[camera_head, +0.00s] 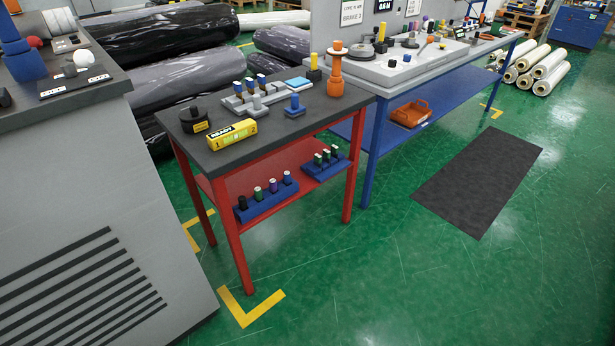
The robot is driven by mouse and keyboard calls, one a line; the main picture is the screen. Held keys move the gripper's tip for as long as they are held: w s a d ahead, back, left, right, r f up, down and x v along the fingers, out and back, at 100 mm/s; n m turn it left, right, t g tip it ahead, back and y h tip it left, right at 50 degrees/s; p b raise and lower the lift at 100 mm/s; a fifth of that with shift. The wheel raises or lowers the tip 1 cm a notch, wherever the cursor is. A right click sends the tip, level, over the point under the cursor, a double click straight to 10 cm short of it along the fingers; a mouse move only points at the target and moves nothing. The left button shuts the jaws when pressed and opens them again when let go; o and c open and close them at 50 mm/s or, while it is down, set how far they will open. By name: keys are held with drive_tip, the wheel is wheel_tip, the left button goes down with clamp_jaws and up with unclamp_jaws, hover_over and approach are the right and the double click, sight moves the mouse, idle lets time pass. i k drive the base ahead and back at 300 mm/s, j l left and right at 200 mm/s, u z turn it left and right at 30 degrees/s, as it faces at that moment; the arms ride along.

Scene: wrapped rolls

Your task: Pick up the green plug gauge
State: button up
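A red-framed table with a dark top (265,150) stands left of centre. On its red lower shelf sits a blue rack (268,203) with several upright plugs in a row. One of these is a green plug (258,194), between a dark plug (242,203) and a purple plug (273,186). A second blue rack (330,171) to the right on the same shelf holds dark-and-green pieces (326,156). Which green piece is the plug gauge I cannot tell for certain at this size. My gripper is not in view.
The tabletop holds a yellow box (232,135), a black round part (194,121), a grey rack (252,101) and an orange post (336,72). A grey cabinet (80,200) stands close at left. A blue bench (440,95) adjoins behind. Green floor in front is clear; a dark mat (480,180) lies right.

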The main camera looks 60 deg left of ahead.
sight(258, 190)
drive_tip(key=u, duration=1.85)
drive_tip(key=i+l+u, duration=0.1)
drive_tip(key=i+l, duration=0.35)
drive_tip(key=i+l+u, duration=0.1)
drive_tip(key=i+l, duration=0.35)
drive_tip(key=i+l+u, duration=0.1)
drive_tip(key=i+l, duration=0.3)
drive_tip(key=l, duration=0.25)
drive_tip(key=i+l+u, duration=0.1)
drive_tip(key=i+l, duration=0.3)
drive_tip(key=l, duration=0.2)
